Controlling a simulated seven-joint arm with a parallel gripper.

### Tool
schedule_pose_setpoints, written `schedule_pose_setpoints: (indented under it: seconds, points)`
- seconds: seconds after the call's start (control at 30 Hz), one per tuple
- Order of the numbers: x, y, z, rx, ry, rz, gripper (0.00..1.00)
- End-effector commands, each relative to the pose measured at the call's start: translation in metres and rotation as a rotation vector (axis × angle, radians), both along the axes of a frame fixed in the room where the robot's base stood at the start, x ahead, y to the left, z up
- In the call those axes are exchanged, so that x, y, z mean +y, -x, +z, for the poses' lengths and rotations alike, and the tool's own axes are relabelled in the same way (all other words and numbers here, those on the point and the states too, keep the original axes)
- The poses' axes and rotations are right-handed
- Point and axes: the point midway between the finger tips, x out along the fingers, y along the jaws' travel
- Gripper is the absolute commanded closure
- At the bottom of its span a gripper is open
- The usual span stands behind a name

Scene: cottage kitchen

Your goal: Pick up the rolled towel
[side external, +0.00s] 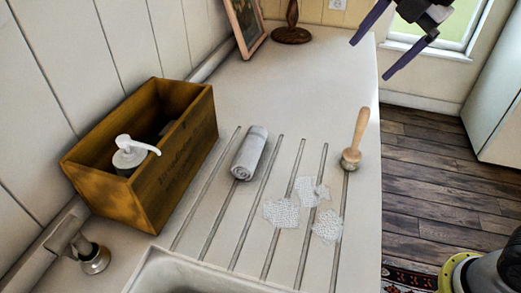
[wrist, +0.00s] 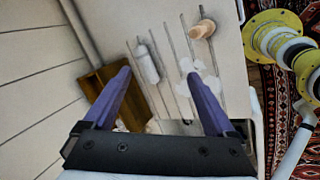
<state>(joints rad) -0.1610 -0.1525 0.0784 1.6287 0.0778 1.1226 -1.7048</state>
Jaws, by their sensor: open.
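The rolled towel (side external: 250,153) is a small light grey roll lying on the grooved drainboard, just right of the wooden box. My gripper (side external: 372,47) is open and empty at the upper right of the side view, high above and well away from the towel.
A wooden box (side external: 175,165) holding a white pump bottle (side external: 132,153) stands left of the towel. A sink (side external: 180,275) is in front. A picture frame (side external: 246,22) stands behind; the counter between is clear.

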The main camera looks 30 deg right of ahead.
Motion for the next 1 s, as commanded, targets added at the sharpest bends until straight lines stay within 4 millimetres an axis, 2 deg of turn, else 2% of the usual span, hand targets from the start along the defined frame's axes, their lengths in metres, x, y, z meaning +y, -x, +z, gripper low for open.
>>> schedule_pose_setpoints:
  seconds: [0.03, 0.2, 0.3, 0.4, 0.5, 0.6, 0.77, 1.0]
  points:
    - [0.015, -0.023, -0.005, 0.012, 0.029, 0.091, 0.10]
    - [0.062, -0.083, -0.031, 0.038, 0.104, 0.349, 0.10]
    - [0.092, -0.110, -0.057, 0.068, 0.123, 0.444, 0.10]
    - [0.118, -0.128, -0.086, 0.104, 0.125, 0.483, 0.10]
    - [0.135, -0.135, -0.113, 0.143, 0.130, 0.510, 0.10]
    - [0.145, -0.134, -0.134, 0.179, 0.135, 0.527, 0.10]
    - [0.154, -0.133, -0.152, 0.195, 0.138, 0.541, 0.10]
    - [0.160, -0.140, -0.195, 0.195, 0.138, 0.539, 0.10]
